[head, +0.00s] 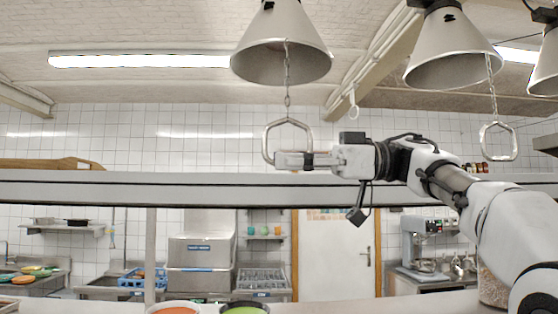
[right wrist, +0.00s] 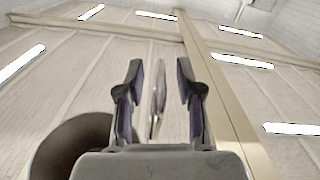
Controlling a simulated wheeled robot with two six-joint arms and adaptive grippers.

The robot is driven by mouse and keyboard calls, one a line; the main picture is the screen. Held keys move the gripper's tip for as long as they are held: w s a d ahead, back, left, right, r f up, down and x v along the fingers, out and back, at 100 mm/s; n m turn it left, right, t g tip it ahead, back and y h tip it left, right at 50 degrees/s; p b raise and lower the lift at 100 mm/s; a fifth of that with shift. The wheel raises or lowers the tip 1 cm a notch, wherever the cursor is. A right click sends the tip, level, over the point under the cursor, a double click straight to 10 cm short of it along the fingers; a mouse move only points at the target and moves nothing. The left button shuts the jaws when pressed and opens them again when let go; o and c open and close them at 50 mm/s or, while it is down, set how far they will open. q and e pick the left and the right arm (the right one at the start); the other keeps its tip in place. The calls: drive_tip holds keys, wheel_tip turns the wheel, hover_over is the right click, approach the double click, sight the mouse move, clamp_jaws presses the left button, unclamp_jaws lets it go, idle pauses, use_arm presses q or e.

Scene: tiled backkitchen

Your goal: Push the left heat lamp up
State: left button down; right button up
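The left heat lamp (head: 282,50) is a grey metal cone hanging from the ceiling. A chain runs down from it to a metal loop handle (head: 267,142). My right gripper (head: 284,160) is level with the lower part of this handle, overlapping it in the head view. In the right wrist view the two fingers (right wrist: 159,90) stand wide apart. The handle (right wrist: 157,105) shows edge-on between them, with a gap on each side. Part of a lamp shade (right wrist: 72,148) shows at the lower left there. My left gripper is not in view.
Two more heat lamps hang at the right; the middle one (head: 450,55) has its own chain and handle (head: 498,143). A long grey rail (head: 150,188) crosses below my right gripper. Bowls (head: 175,308) stand at the bottom edge. Space left of the left lamp is clear.

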drive_tip(key=d, duration=1)
drive_tip(key=shift+w, duration=0.25)
drive_tip(key=shift+s+a, duration=0.15)
